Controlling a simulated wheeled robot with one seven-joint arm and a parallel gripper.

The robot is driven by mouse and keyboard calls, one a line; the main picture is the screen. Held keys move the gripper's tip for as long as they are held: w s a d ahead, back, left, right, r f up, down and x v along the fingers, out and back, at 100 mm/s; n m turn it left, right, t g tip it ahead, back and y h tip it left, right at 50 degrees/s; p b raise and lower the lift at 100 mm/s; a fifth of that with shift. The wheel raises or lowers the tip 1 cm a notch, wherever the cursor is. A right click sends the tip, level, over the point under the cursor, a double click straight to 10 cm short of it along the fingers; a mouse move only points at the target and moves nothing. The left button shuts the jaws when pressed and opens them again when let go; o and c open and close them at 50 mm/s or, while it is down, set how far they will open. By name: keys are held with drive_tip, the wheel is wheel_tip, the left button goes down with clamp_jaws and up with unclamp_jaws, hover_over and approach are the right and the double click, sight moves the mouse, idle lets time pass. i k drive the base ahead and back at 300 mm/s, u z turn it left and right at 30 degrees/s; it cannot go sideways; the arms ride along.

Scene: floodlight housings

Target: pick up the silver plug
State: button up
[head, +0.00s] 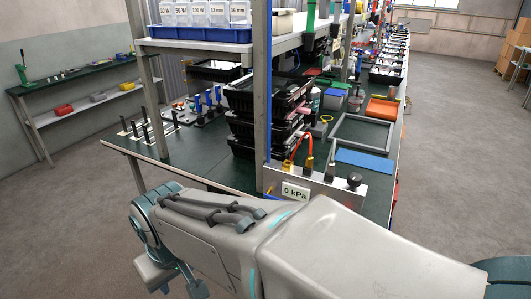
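I cannot pick out the silver plug for certain in the head view; small parts on the bench are too tiny or hidden. A grey metal test block (339,190) stands at the bench's near end. It carries a "0 kPa" display (295,192), an orange hose (299,144) on a brass-coloured fitting, and a black knob (354,181). My arm crosses the lower foreground, in front of the bench. No gripper fingers can be made out clearly, and nothing held shows.
The green bench (212,170) holds stacked black trays (248,125), a grey frame (362,131), a blue mat (364,164) and an orange bin (382,109). Upright posts and a shelf with a blue tray (200,33) stand above. Floor is clear on both sides.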

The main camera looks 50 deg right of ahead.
sight(331, 168)
drive_tip(key=i, duration=1.4)
drive_tip(key=z, duration=2.55)
